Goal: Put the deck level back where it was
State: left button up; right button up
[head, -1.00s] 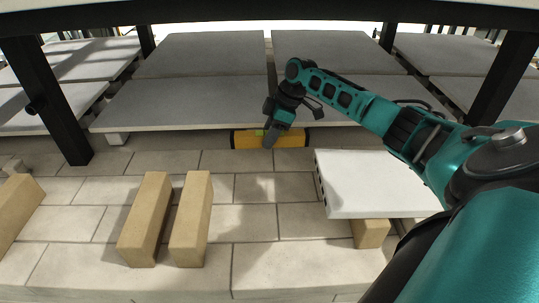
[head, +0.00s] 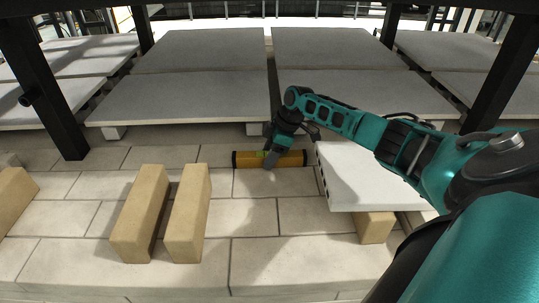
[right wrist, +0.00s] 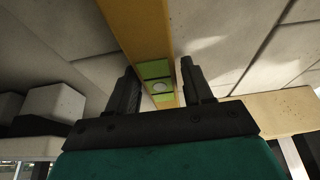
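The deck level is a yellow bar with black ends and a green vial (head: 290,160). In the head view it lies crosswise in front of the middle kiln shelves. My right gripper (head: 270,158) points down over its middle, fingers on both sides. I cannot tell whether the level touches the brick deck (head: 255,215). My left gripper is not in view.
Grey kiln shelves (head: 190,97) stand low behind the level. A white slab (head: 370,185) rests on a tan brick (head: 374,228) to the right. Two tan bricks (head: 140,215) (head: 188,215) lie at front left. Black posts (head: 50,95) stand at both sides. The deck between is clear.

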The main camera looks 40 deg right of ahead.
jog(key=shift+o, duration=1.2)
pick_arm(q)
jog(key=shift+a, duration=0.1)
pick_arm(e)
jog(key=shift+r, duration=0.1)
jog(key=p+v, duration=0.3)
jog(key=v, duration=0.7)
jog(key=shift+d+r, duration=0.1)
jog(key=shift+r, duration=0.05)
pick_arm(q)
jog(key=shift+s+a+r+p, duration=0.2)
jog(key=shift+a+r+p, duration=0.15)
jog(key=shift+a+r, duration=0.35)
pick_arm(e)
jog(key=shift+s+d+r, duration=0.2)
jog(key=shift+s+r, duration=0.05)
jog(key=shift+r, duration=0.4)
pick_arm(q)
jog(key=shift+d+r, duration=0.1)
